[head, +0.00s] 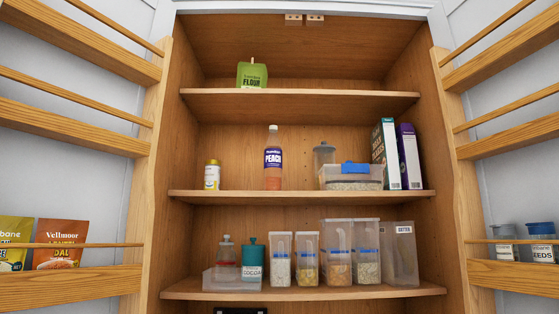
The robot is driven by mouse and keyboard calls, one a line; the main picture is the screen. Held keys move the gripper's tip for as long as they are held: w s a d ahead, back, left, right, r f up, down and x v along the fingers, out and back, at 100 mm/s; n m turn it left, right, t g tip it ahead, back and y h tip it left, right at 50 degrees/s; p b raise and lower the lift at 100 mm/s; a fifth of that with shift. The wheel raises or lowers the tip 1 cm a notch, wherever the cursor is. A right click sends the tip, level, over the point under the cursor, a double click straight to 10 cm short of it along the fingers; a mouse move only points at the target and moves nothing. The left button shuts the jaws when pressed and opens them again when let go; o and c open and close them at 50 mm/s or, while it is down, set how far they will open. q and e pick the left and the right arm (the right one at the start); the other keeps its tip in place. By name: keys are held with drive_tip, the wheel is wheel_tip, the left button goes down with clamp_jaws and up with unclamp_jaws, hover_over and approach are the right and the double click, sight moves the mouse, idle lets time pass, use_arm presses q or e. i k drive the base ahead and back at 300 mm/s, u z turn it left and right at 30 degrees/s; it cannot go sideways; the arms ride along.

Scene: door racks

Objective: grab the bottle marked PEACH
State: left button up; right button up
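The bottle marked PEACH (273,162) stands upright on the middle shelf (225,196) of the wooden cabinet in the head view. It has a pale cap, a dark purple label band and pinkish-orange contents. Nothing hides it, and there is bare shelf on both sides of it. Neither of my grippers is in view.
A small yellow-and-white container (212,176) stands left of the bottle. To its right are a grey-lidded jar (324,156), a clear bin (350,178) and upright boxes (409,158). The upper shelf (330,95) lies above. Door racks (75,129) flank both sides.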

sight(274, 148)
drive_tip(key=z, duration=0.2)
drive_tip(key=i, duration=1.15)
drive_tip(key=u, duration=0.75)
